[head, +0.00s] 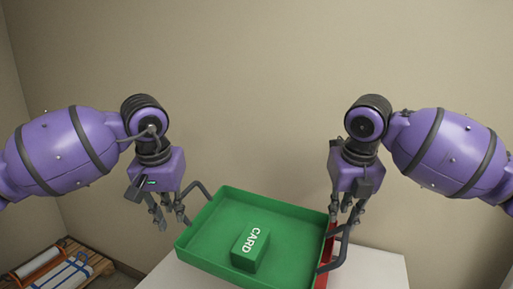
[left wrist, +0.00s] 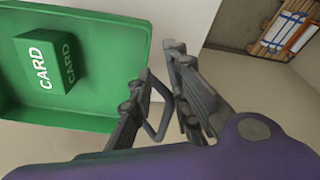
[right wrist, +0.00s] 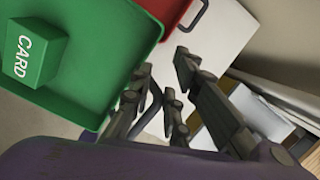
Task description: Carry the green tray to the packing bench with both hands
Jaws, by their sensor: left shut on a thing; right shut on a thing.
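The green tray (head: 292,228) is in the middle of the head view, with a green box marked CARD (head: 250,249) lying in it. The tray has a dark grey bar handle on each side. My left gripper (head: 169,222) is shut on its left handle, which shows between the fingers in the left wrist view (left wrist: 158,122). My right gripper (head: 341,225) is shut on its right handle; the right wrist view shows this handle (right wrist: 152,103) beside the fingers. The tray looks slightly turned, and I cannot tell its exact height above the white surface. No packing bench is identifiable.
A white tabletop (head: 375,272) lies below the tray. A red tray (right wrist: 174,12) with a dark handle sits on it, mostly hidden by the green one. A wooden pallet with rolls (head: 62,272) stands on the floor at lower left. A plain wall is behind.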

